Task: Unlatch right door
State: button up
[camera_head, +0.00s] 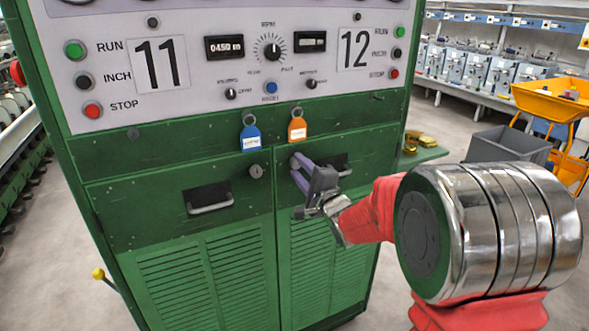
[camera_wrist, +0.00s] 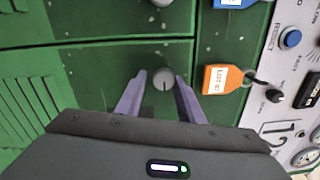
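The right door (camera_head: 325,225) of the green cabinet is closed, flush with the left door (camera_head: 200,240). Its round grey latch knob (camera_wrist: 163,79) sits at the door's upper corner and carries a dark slot line. In the head view my gripper (camera_head: 297,169) reaches the door's upper left corner and partly covers this knob. In the wrist view my gripper (camera_wrist: 160,82) is open, with one purple finger on each side of the knob. Narrow gaps show between knob and fingers; contact is not clear. The right door's recessed handle (camera_head: 343,172) is partly hidden behind my gripper.
The left door has its own latch knob (camera_head: 256,171) and handle (camera_head: 210,207). A blue tag (camera_head: 251,137) and an orange tag (camera_head: 297,129) hang just above the doors. A green side shelf (camera_head: 425,155) holds gold-coloured items. A grey bin (camera_head: 508,146) and orange cart (camera_head: 552,103) stand at right.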

jog(key=shift+o, duration=1.3)
jog(key=shift+r, duration=0.1)
jog(key=shift+s+d+r, duration=0.1)
jog(key=shift+s+d, duration=0.05)
jog(key=shift+s, duration=0.2)
jog(key=v, duration=1.3)
